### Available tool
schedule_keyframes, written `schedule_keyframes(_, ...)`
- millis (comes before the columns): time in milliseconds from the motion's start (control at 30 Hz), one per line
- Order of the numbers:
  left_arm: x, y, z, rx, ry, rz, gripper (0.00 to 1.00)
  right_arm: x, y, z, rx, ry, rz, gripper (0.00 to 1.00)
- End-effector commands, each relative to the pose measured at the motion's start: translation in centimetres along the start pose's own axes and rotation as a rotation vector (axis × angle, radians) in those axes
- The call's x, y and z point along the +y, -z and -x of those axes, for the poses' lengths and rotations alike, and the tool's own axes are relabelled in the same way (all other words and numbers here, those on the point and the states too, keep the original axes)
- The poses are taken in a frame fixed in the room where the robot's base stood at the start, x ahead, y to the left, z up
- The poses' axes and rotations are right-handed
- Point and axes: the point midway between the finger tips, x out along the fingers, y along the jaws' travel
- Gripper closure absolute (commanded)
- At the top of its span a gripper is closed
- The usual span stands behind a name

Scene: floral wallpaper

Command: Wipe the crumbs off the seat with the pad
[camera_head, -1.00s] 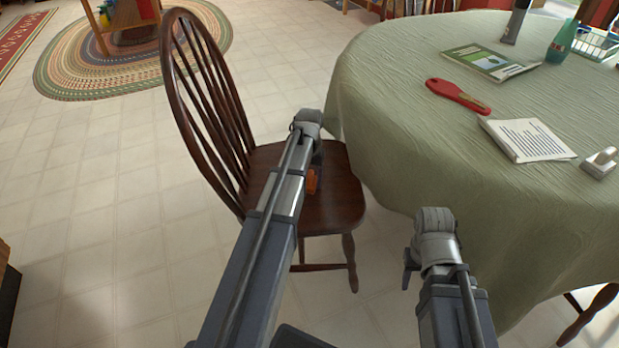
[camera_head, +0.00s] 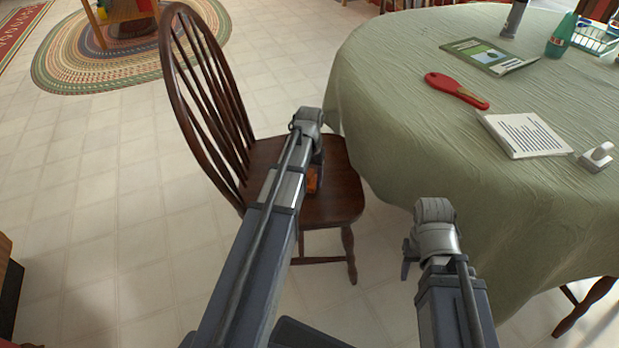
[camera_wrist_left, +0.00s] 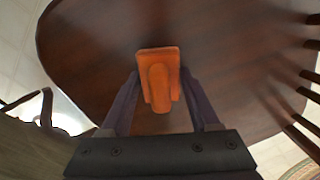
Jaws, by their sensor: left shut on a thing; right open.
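The seat (camera_head: 335,200) of a dark wooden chair is in the middle of the head view, beside the table. It fills much of the left wrist view (camera_wrist_left: 230,40). My left gripper (camera_wrist_left: 158,95) is shut on the orange pad (camera_wrist_left: 158,70), by its raised grip. The pad is over the seat; I cannot tell if it touches. In the head view my left arm hides most of the pad (camera_head: 312,181). No crumbs can be made out on the visible seat. My right gripper (camera_head: 406,258) is open and empty, low at the right, near the tablecloth.
A round table (camera_head: 400,90) with a green cloth stands right of the chair. It carries a booklet (camera_head: 485,55), a red-handled item (camera_head: 455,90), papers (camera_head: 525,134), a teal bottle (camera_head: 561,38) and a basket (camera_head: 597,38). The chair's spindled back (camera_head: 172,90) rises at the left. Open tiled floor lies left.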

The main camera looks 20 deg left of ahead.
Motion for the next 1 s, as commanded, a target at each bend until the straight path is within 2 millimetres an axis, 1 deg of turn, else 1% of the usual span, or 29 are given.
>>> schedule_keyframes(33,0.0,0.0,1.1,0.001,0.000,0.000,0.83,0.1,-0.1,1.1,-0.001,-0.001,-0.001,0.50)
schedule_keyframes(400,-0.1,0.1,4.5,0.003,0.001,0.000,0.83,0.6,-0.3,4.5,-0.003,-0.005,-0.008,0.50)
schedule_keyframes(500,-0.1,0.1,4.8,0.003,0.001,0.000,0.83,0.6,-0.3,4.8,-0.003,-0.006,-0.009,0.50)
schedule_keyframes(800,-0.1,0.2,4.7,0.003,0.001,0.001,0.83,0.6,-0.3,4.7,-0.003,-0.006,-0.009,0.50)
schedule_keyframes(867,-0.1,0.2,4.9,0.003,0.001,0.000,0.83,0.6,-0.3,4.9,-0.003,-0.006,-0.009,0.50)
schedule_keyframes(1000,-0.1,0.1,6.0,0.003,0.001,0.000,0.83,0.7,-0.4,6.0,-0.003,-0.006,-0.009,0.50)
